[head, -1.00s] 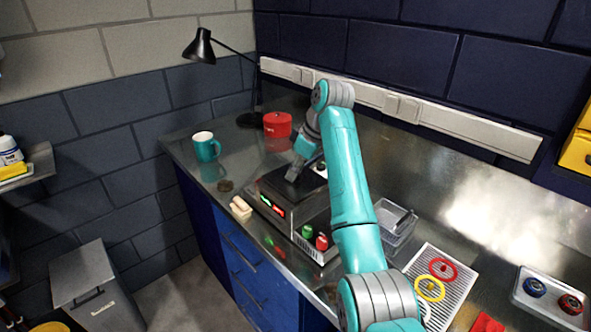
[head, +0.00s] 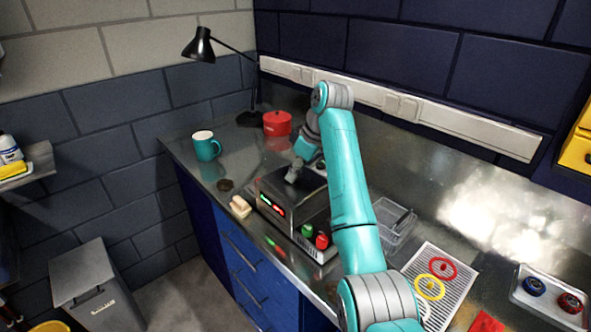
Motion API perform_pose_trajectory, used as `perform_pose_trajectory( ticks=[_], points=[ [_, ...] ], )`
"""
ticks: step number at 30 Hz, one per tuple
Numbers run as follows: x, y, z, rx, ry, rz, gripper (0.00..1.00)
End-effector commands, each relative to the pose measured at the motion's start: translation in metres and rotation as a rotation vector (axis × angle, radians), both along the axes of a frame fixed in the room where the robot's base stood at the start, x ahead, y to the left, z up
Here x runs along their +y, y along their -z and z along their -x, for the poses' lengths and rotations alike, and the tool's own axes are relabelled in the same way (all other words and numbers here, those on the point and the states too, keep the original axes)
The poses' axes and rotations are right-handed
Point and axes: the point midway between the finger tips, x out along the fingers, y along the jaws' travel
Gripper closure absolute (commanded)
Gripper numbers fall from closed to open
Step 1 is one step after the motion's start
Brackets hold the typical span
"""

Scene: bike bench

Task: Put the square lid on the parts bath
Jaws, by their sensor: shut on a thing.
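The parts bath (head: 268,206) is a metal box with lit red and green displays on its front, standing on the bench left of centre. My gripper (head: 292,178) is at the top of the bath and points down. It is shut on the square lid, which is small and dark here and hard to tell from the bath's top. My arm and the gripper hide part of the bath's top and right side. I cannot tell whether the lid sits flush on the rim.
A green knob (head: 307,230) and a red knob (head: 322,241) are at the bath's right front. A teal mug (head: 207,148), red pot (head: 277,123) and pale block (head: 240,207) stand nearby. A clear tub (head: 394,236) and ribbed mat (head: 452,292) lie right of my arm.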

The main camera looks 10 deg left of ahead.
Motion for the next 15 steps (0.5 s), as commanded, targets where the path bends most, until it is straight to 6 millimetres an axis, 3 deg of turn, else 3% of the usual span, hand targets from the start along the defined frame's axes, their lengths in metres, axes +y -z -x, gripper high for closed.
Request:
perform_pose_trajectory(
  ticks=[8,9,12,15],
  points=[
    [0.0000,0.0032,0.0000,0.000,0.000,0.000,1.00],
    [0.0000,0.0035,0.0000,-0.001,0.000,0.000,0.72],
    [0.0000,0.0034,-0.0001,-0.001,0.000,0.000,0.47],
    [0.0001,0.0033,0.0000,0.000,0.000,0.000,0.45]
  ],
)
